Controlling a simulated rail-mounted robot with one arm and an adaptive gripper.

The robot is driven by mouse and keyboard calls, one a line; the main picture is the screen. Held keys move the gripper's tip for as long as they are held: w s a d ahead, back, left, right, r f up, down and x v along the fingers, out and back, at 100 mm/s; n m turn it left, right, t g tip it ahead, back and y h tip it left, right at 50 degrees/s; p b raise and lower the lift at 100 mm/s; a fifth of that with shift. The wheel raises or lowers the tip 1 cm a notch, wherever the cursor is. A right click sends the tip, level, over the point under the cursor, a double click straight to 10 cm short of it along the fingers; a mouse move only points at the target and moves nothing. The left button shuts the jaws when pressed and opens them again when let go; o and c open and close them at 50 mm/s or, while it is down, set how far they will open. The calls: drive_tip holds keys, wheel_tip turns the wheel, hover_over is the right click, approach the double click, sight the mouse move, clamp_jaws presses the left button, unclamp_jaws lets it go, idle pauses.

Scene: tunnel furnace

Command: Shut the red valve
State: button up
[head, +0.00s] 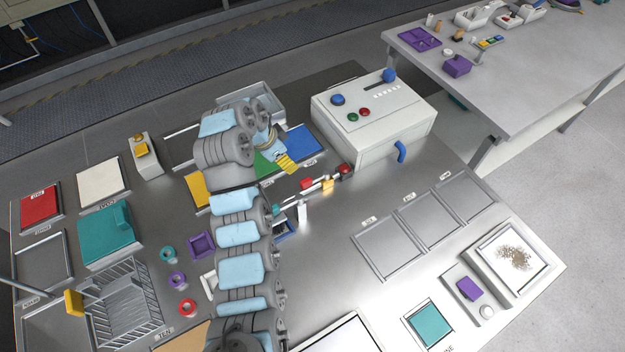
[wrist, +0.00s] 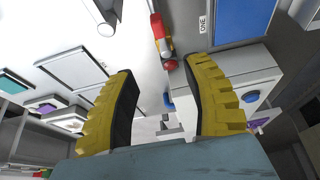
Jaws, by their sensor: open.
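A short pipe assembly on the bench carries a red part (head: 306,183), a yellow part (head: 328,185) and a darker red part (head: 345,169); I cannot tell which red one is the valve handle. In the wrist view a red part (wrist: 157,22) and a yellow part (wrist: 165,46) lie in line beyond the fingertips. My gripper (head: 287,164) has yellow ribbed fingers and hangs above and behind the pipe, over the coloured panels. In the wrist view the fingers (wrist: 156,68) are spread wide with nothing between them.
A white control box (head: 372,125) with blue knobs and a blue handle stands just right of the pipe. A blue panel (head: 303,140) lies behind it. Empty framed panels (head: 389,248) lie to the front right. The bench between them and the pipe is clear.

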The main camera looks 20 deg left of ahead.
sight(306, 180)
drive_tip(key=x, duration=1.3)
drive_tip(key=shift+s+d+f+p, duration=0.1)
drive_tip(key=shift+f+p, duration=0.2)
drive_tip(key=shift+f, duration=0.1)
drive_tip(key=shift+x, duration=1)
drive_tip(key=shift+w+d+f, duration=0.15)
drive_tip(key=shift+w+f, duration=0.1)
drive_tip(key=shift+f, duration=0.4)
drive_tip(key=shift+f, duration=0.1)
drive_tip(key=shift+c, duration=0.3)
clamp_jaws()
